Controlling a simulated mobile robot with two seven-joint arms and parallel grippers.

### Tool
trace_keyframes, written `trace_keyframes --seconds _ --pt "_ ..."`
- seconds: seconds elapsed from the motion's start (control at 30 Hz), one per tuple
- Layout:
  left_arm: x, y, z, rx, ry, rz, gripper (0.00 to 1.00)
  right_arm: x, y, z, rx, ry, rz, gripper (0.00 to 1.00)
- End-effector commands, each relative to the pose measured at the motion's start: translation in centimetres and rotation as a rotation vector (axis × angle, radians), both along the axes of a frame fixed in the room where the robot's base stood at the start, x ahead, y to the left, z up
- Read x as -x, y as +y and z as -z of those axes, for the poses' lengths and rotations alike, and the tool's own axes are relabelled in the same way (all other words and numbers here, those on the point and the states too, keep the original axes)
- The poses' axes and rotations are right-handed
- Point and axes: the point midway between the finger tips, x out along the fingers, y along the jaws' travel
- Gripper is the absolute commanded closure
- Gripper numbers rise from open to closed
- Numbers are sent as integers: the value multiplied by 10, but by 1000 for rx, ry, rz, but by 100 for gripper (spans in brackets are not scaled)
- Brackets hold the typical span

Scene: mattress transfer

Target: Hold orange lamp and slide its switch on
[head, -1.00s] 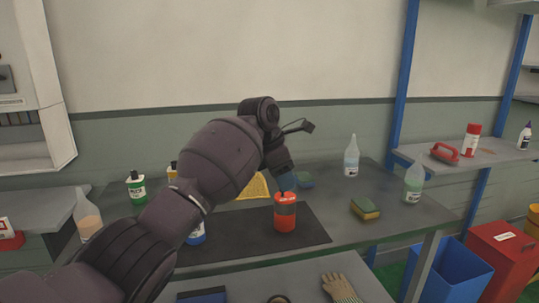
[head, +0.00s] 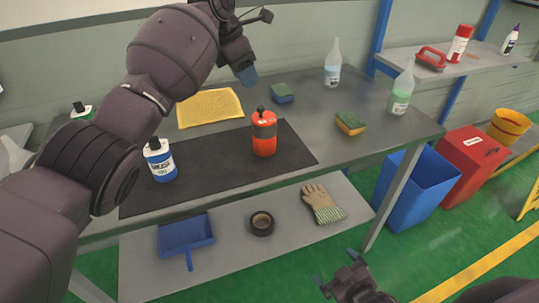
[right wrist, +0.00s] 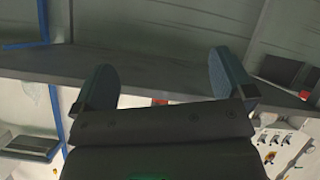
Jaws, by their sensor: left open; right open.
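The orange lamp (head: 264,140) is a small cylinder with a dark band and a dark knob on top. It stands upright on the black mat (head: 215,168) on the workbench. Its switch cannot be made out. My left gripper (head: 249,78) is above and behind the lamp in the head view, open and apart from it. My right gripper (head: 335,285) is low in front of the bench at the bottom of the head view. It is open and empty, and its two fingers show in the right wrist view (right wrist: 160,75). The lamp does not show in that view.
A blue-labelled bottle (head: 160,160) stands on the mat left of the lamp. A yellow cloth (head: 209,107), two sponges (head: 350,123) and clear bottles (head: 332,65) are on the bench. The lower shelf holds a glove (head: 322,203), tape roll (head: 261,223) and blue dustpan (head: 187,236).

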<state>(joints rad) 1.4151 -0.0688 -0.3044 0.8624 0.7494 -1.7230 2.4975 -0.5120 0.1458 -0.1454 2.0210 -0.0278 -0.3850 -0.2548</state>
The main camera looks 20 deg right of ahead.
Motion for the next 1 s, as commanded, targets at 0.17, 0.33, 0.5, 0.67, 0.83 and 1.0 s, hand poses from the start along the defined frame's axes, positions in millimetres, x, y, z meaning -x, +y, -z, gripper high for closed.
trace_keyframes --seconds 0.17,0.33,0.5,0.67,0.83,1.0 --pt "0 0 0 0 0 0 57 -44 6 -32 252 -92 -140 0" --pt "0 0 0 0 0 0 57 -79 11 -63 503 -171 -250 0" --pt "0 0 0 0 0 0 57 -112 18 -96 763 -248 -340 0" --pt "0 0 0 0 0 0 57 -139 24 -130 1015 -312 -406 0" --pt "0 0 0 0 0 0 57 -165 31 -168 1288 -370 -453 0" --pt "0 0 0 0 0 0 57 -188 39 -208 1567 -415 -475 0"
